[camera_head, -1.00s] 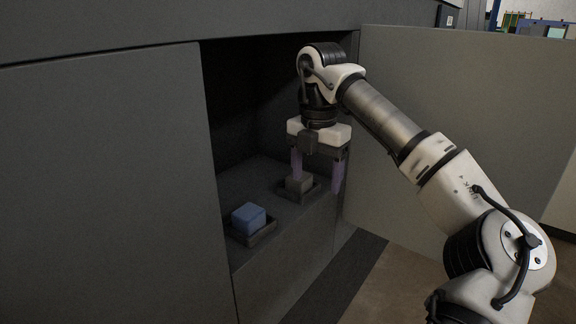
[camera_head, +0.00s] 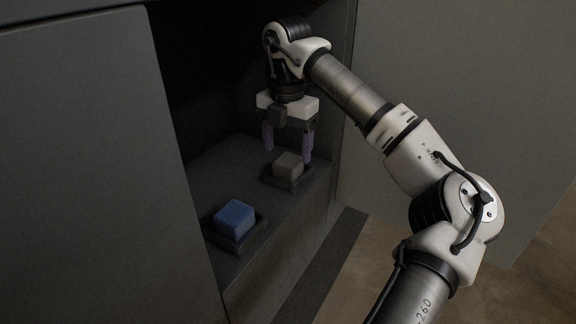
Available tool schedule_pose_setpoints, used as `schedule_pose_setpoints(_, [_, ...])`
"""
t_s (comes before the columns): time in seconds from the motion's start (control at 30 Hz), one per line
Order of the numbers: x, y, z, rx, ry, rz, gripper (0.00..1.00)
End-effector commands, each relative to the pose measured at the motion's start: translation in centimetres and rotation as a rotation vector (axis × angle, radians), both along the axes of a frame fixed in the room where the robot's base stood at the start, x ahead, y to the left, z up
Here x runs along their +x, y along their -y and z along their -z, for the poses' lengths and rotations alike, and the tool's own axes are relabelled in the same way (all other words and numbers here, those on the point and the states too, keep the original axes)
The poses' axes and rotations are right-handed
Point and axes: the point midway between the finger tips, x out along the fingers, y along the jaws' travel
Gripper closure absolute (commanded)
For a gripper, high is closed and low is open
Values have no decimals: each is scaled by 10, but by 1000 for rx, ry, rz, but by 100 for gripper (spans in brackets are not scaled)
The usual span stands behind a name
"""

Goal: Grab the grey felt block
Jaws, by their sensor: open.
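The grey felt block (camera_head: 288,164) sits in a small dark tray (camera_head: 290,185) on the shelf inside the dark cabinet. My gripper (camera_head: 287,150) points down over it. Its purple fingers are apart, one at the block's upper left and one at its right. The block's front and top show below the level of the fingertips or between them; I cannot tell the exact depth. The gripper is open and empty.
A blue block (camera_head: 236,218) sits in a second dark tray (camera_head: 247,243) nearer on the shelf, to the left. The cabinet's left panel (camera_head: 90,170) and open right door (camera_head: 440,90) flank the opening. The floor (camera_head: 375,265) is clear at lower right.

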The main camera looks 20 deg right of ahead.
Motion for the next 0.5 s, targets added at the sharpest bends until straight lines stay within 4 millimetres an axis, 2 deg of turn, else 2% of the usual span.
schedule_pose_setpoints(0.23, [1, 4, 32, 2, -2, -1, 29])
schedule_pose_setpoints(0.5, [1, 4, 39, 0, 0, -1, 29])
